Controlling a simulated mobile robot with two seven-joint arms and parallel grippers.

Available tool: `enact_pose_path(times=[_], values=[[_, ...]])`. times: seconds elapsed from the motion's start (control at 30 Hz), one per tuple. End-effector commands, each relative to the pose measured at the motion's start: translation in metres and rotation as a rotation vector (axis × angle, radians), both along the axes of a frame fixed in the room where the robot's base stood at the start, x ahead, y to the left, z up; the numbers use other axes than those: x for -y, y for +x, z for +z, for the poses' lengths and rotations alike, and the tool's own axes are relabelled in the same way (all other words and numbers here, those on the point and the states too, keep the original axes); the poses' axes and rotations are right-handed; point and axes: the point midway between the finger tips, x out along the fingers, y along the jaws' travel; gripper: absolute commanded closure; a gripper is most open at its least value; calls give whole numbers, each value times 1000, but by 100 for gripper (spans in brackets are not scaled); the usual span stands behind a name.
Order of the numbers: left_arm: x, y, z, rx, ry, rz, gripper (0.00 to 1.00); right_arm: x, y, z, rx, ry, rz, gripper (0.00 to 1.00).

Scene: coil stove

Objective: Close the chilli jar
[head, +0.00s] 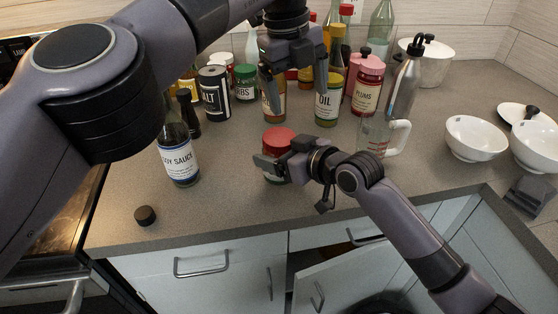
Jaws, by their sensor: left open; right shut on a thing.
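A small jar with a red lid (278,138) stands near the counter's front edge. I take it for the chilli jar; its label is hidden. The red lid is at its top, but I cannot tell whether it is fastened. My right gripper (272,167) comes from the right and is shut on the jar's body, below the lid. My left gripper (297,98) is open and points down, above and behind the jar. It looks empty, and its fingers overlap the bottles behind it in the picture.
A soy sauce bottle (178,158) and a small dark cap (145,215) are on the left. An oil bottle (328,105), a plums jar (367,92) and a glass measuring jug (373,137) stand behind. White bowls (475,138) are on the right.

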Motion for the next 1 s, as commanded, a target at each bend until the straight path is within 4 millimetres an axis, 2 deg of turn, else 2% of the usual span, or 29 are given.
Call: enact_pose_path(times=[0.1, 0.23, 0.67, 1.0], values=[[-21, -6, -2, -39, 105, 71, 10, 0, 0, -1, -3, -1, -1, 100], [-32, -9, -3, -58, 161, 110, 10, 0, 0, -1, -3, -1, -1, 100], [-33, -9, -4, -61, 169, 116, 10, 0, 0, -1, -3, -1, -1, 100], [-33, -10, -31, -62, 168, 114, 10, 0, 0, -1, -4, -1, -1, 100]])
